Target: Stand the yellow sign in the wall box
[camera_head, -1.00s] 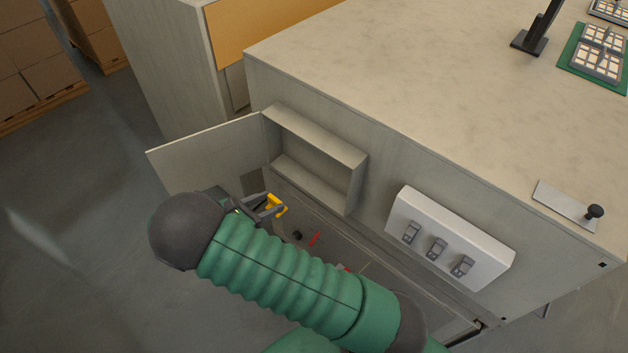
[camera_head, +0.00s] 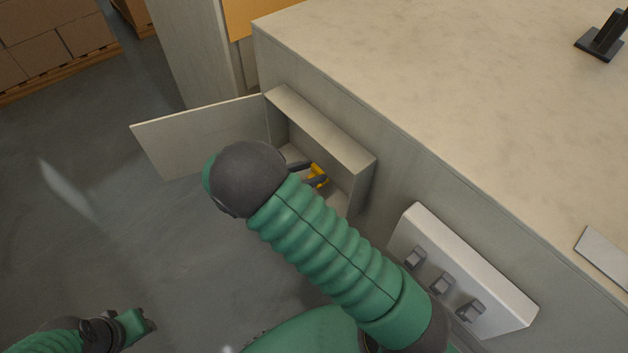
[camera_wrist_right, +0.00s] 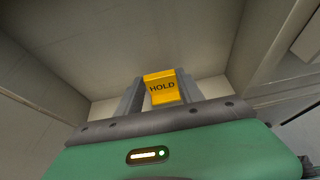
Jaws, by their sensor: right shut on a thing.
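The yellow sign (camera_head: 318,174) is small and reads "HOLD" in the right wrist view (camera_wrist_right: 161,87). My right gripper (camera_head: 314,174) is shut on it, with one finger on each side. The sign is inside the open wall box (camera_head: 325,128), in front of its back wall. Whether the sign touches the box floor cannot be told. The box's door (camera_head: 200,135) stands open to the left. My right arm hides the lower left of the box. Part of my left arm's end (camera_head: 138,322) shows at the bottom left; its jaws are not clear.
A white panel with several grey switches (camera_head: 462,270) is on the cabinet side, right of the box. The worktop (camera_head: 440,90) above has a black stand (camera_head: 600,42). Stacked cartons (camera_head: 60,35) stand at the far left. The floor at left is clear.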

